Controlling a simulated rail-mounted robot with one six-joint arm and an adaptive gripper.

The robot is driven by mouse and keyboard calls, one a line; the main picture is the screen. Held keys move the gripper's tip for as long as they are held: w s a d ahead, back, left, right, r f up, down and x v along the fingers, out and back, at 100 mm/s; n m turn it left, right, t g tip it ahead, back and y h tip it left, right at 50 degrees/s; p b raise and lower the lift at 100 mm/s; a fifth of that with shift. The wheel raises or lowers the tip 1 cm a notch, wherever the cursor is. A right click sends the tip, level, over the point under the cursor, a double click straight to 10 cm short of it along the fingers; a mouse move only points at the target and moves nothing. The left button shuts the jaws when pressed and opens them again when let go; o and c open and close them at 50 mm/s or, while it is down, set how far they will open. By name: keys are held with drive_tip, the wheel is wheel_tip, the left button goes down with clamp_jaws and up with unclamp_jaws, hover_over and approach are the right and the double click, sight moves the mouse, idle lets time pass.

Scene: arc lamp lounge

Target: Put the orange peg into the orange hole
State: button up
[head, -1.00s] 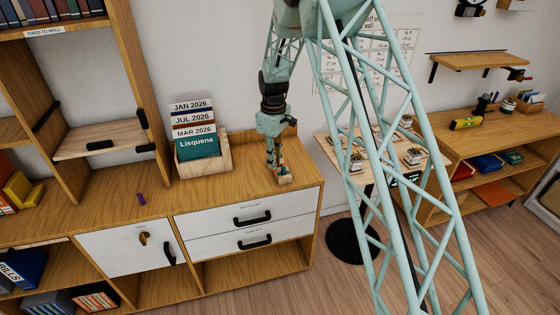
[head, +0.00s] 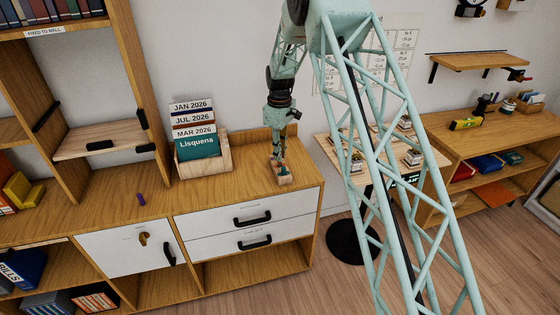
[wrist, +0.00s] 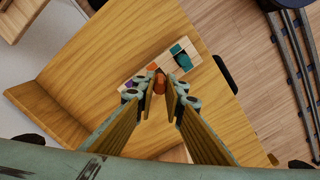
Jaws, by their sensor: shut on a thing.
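My gripper (wrist: 160,92) is shut on the orange peg (wrist: 159,86), which shows between the fingertips in the wrist view. Beyond the peg lies a small light wooden board (wrist: 166,59) with coloured patches. An orange patch (wrist: 151,68) on it is just above the peg in the picture, partly hidden by the fingers. Teal pieces or patches (wrist: 181,57) are to the right, and a purple one (wrist: 130,84) is at the left. In the head view my gripper (head: 276,150) hangs above the board (head: 284,180) on the cabinet top. I cannot tell the peg's gap to the board.
A wooden holder with calendar cards (head: 197,143) stands left of the board. A small purple object (head: 141,199) lies further left on the wooden top. The cabinet's front edge is close to the board. Bare wood surrounds the board.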

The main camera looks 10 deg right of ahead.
drive_tip(key=shift+w+d+f, duration=0.1)
drive_tip(key=shift+f, duration=1.7)
drive_tip(key=shift+f+b, duration=0.2)
drive_tip(key=shift+b, duration=0.1)
drive_tip(key=o, duration=0.7)
drive_tip(key=shift+c, duration=0.2)
drive_tip(key=shift+r, duration=0.2)
wheel_tip(320, 180, up, 11)
drive_tip(key=shift+r+p, duration=0.15)
drive_tip(key=shift+p, duration=0.45)
drive_tip(key=shift+r, duration=0.35)
drive_tip(key=shift+r, duration=0.1)
